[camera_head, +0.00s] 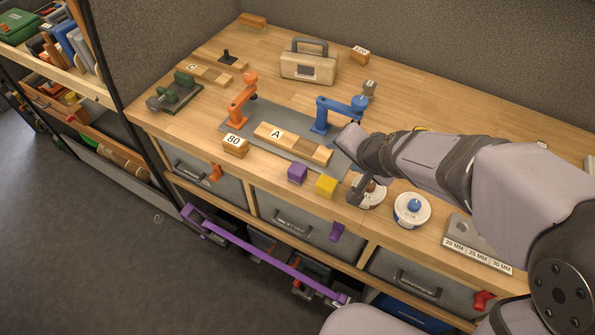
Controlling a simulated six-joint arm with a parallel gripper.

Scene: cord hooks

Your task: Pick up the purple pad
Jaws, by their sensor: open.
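The purple pad (298,173) looks like a small purple block and sits on the wooden workbench near its front edge. A yellow block (326,186) is just to its right, with a narrow gap between them. My gripper (362,190) is over the front of the bench, to the right of both blocks and apart from the purple pad. It is open and points downward. It partly covers a round white tin (371,203), and its fingertips are small and hard to make out.
Behind the pad, a wooden strip marked A (291,143) lies on a grey mat (268,122) between an orange stand (240,101) and a blue stand (337,114). A block marked 80 (235,146) is left. A second tin (411,209) stands right. Drawers (308,222) lie below the edge.

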